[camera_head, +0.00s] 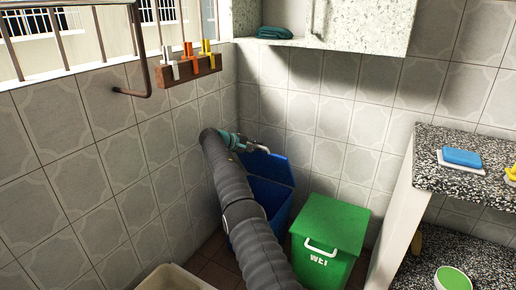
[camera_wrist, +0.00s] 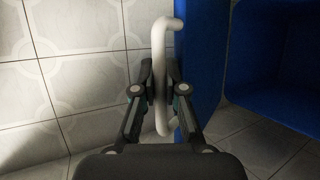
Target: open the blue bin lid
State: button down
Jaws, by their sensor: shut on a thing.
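The blue bin (camera_head: 276,199) stands in the corner by the tiled walls, partly hidden behind my arm. Its blue lid (camera_head: 268,168) is raised and tilted up at the back; in the wrist view the lid (camera_wrist: 200,60) is at the left of the bin's open inside (camera_wrist: 280,65). The lid's pale handle (camera_wrist: 166,35) runs between my fingers; its end also shows in the head view (camera_head: 262,149). My gripper (camera_wrist: 160,72) is shut on this handle; in the head view the gripper (camera_head: 241,144) is beside the lid, near the wall corner.
A green bin (camera_head: 331,230) with a closed lid and white handle stands to the right of the blue one. A speckled shelf unit (camera_head: 403,205) is further right. A wooden hook rack (camera_head: 188,69) hangs on the left wall. A pale basin (camera_head: 172,278) is at the front.

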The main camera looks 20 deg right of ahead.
jog(key=shift+w+a+r, duration=0.2)
jog(key=shift+a+r, duration=0.15)
jog(key=shift+r, duration=0.05)
jog(key=c, duration=1.5)
grip_release()
jog(key=o, duration=0.3)
jog(key=shift+a, duration=0.1)
jog(key=shift+s+d+f, duration=0.1)
jog(key=shift+d+f, duration=0.1)
jog(key=shift+d, duration=0.2)
jog(key=shift+a, duration=0.1)
jog(key=v, duration=1.2)
